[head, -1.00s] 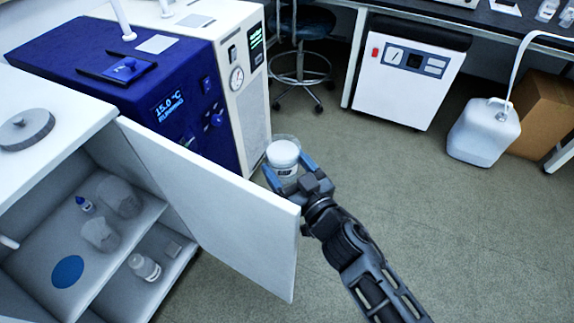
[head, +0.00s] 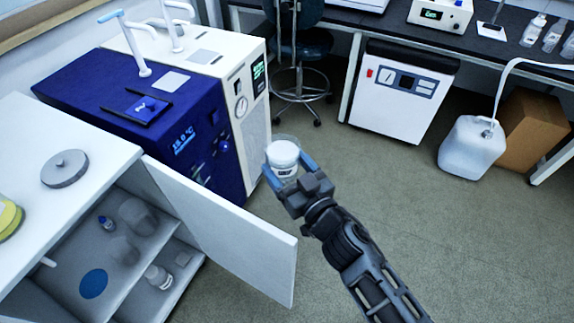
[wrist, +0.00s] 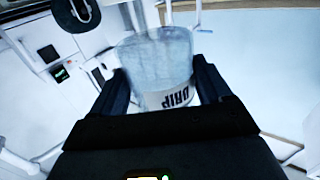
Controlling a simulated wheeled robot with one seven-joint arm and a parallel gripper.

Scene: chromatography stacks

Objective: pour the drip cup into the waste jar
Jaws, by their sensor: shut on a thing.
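I see nothing labelled as the waste jar. A white jug (head: 472,148) with a tube stands on the floor at the right; I cannot tell whether it is for waste.
An open white cabinet door (head: 225,235) stands left of my arm. The cabinet shelves hold glassware and a small bottle (head: 158,276). Blue (head: 165,130) and white (head: 250,110) instruments stand behind. A cardboard box (head: 532,130) is at right. The floor between is clear.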

